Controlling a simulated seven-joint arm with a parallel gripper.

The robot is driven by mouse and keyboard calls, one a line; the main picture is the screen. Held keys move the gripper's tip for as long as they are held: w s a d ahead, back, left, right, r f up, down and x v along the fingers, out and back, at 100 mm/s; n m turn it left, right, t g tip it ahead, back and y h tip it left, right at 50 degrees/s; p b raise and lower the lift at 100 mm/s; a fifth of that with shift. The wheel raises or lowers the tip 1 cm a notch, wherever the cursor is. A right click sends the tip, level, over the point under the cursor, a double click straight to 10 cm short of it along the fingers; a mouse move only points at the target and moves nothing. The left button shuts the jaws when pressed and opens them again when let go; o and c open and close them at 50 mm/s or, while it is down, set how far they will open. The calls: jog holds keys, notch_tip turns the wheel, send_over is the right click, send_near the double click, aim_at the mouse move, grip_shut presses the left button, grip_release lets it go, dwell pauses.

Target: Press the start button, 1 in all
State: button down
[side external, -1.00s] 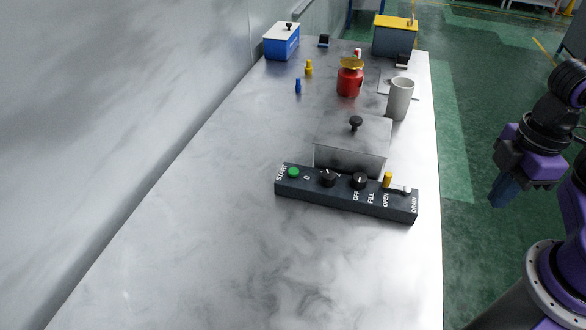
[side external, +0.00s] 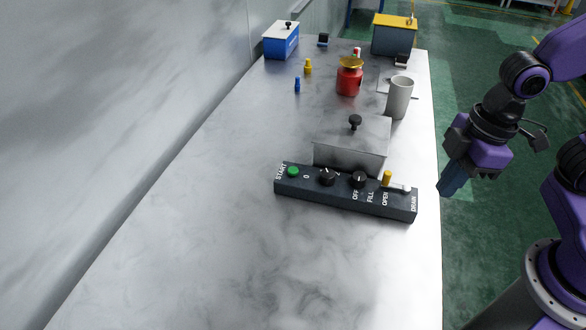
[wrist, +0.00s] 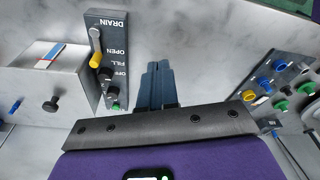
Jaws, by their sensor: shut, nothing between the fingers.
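The green start button (side external: 293,172) sits at the left end of a dark control panel (side external: 345,203) lying across the table, beside the label START. In the wrist view the panel (wrist: 107,20) is left of my fingers, and a green button (wrist: 116,106) shows at its lower end. My gripper (side external: 447,191) is shut and empty. In the side view it points down, right of the panel's DRAIN end and by the table's right edge, well apart from the start button. The shut fingers also show in the wrist view (wrist: 157,68).
The panel also carries two black knobs (side external: 327,177) and a yellow-tipped lever (side external: 388,179). A grey box with a black knob (side external: 350,155) stands directly behind it. A white cup (side external: 399,98) and red jar (side external: 349,82) stand farther back. The wrist view shows another panel with coloured knobs (wrist: 264,86). The front table is clear.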

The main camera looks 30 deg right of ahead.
jog(key=w+a+f+t+y, duration=0.1)
jog(key=w+a+t+y, duration=0.15)
jog(key=w+a, duration=0.9)
jog(key=n+t, duration=0.1)
jog(key=t, duration=0.4)
send_over(296, 172)
jog(key=shift+f, duration=0.4)
jog(key=shift+f, duration=4.45)
jog(key=shift+f, duration=0.4)
